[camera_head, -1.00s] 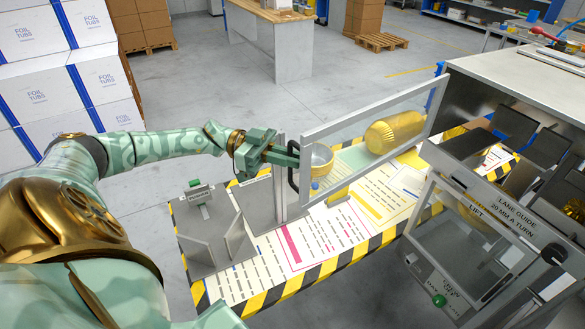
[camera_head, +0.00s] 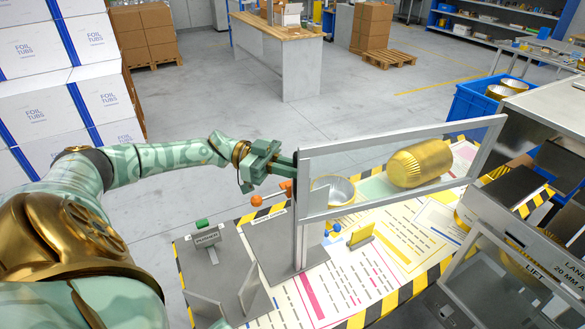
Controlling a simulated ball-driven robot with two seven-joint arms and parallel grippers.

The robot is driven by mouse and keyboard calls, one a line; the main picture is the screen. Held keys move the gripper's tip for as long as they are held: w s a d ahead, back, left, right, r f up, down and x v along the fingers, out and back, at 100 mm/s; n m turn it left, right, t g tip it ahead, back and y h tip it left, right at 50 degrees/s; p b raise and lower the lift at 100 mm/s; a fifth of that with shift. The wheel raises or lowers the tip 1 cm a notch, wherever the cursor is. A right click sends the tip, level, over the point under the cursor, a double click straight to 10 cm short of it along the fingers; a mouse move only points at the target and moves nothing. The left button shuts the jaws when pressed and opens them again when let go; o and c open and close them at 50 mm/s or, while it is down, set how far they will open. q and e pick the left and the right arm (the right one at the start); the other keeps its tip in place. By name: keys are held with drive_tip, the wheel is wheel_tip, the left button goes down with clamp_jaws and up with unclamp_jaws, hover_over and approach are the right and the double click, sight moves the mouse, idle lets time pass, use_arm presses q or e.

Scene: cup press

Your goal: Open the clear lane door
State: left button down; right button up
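The clear lane door (camera_head: 398,210) is a see-through panel in a grey frame, standing across the mat in the head view. A gold ribbed tub (camera_head: 420,163) and a silver-rimmed gold tub (camera_head: 338,190) show through it or beside its lower left. My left gripper (camera_head: 286,166) is at the door's left end, its fingers up against the frame's upright. The handle there is mostly hidden, so I cannot tell whether the fingers are closed on it. My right gripper is not in view.
A striped-edge mat (camera_head: 340,270) lies below the door. A small grey stand with a green top (camera_head: 203,236) is at its left. An orange knob (camera_head: 257,200) sits below my gripper. The lift housing (camera_head: 500,260) and a blue bin (camera_head: 480,100) are at right.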

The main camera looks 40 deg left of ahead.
use_arm(q)
drive_tip(key=shift+f, duration=0.1)
drive_tip(key=c, duration=1.6)
unclamp_jaws()
drive_tip(key=shift+w+d, duration=0.1)
drive_tip(key=shift+c, duration=0.2)
drive_tip(key=shift+w, duration=0.1)
drive_tip(key=b+v, duration=0.6)
drive_tip(key=v, duration=1)
